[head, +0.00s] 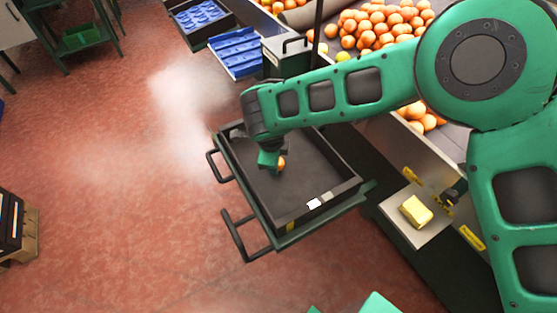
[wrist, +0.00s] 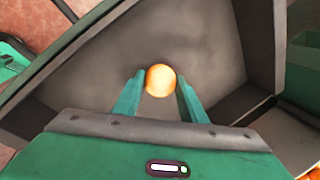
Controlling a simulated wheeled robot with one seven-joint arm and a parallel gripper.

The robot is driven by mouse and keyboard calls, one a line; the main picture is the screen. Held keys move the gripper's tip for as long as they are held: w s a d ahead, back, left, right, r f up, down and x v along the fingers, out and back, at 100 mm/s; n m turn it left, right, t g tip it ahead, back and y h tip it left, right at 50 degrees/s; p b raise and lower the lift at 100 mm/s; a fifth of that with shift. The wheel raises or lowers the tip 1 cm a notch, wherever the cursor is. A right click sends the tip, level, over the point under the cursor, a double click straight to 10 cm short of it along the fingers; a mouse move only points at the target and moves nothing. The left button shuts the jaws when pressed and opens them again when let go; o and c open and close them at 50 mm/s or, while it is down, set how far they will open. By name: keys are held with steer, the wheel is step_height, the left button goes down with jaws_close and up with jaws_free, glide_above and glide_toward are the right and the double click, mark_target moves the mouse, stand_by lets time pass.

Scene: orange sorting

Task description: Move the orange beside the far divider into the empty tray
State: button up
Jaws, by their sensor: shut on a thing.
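My gripper (head: 270,160) reaches down over the black tray (head: 322,165), which holds nothing else that I can see. The gripper is shut on an orange (head: 282,164), which shows partly beside the fingers in the head view. In the wrist view the orange (wrist: 160,80) sits between the two green fingertips (wrist: 158,92), with the grey tray floor behind it. I cannot tell whether the orange touches the tray floor. The far divider is not clearly made out in either view.
Many oranges (head: 375,25) lie on the sorting bed at the back right. A blue tray (head: 238,55) stands behind the black tray. A yellow block (head: 416,210) sits on a plate at the right.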

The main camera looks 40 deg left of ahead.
stand_by(0.4)
steer(key=o, duration=1.6)
steer(key=shift+f, duration=0.1)
steer(key=shift+o, duration=0.2)
steer(key=shift+r, duration=0.25)
steer(key=shift+v, duration=2.3)
step_height(320, 180, up, 7)
steer(key=shift+d, duration=0.1)
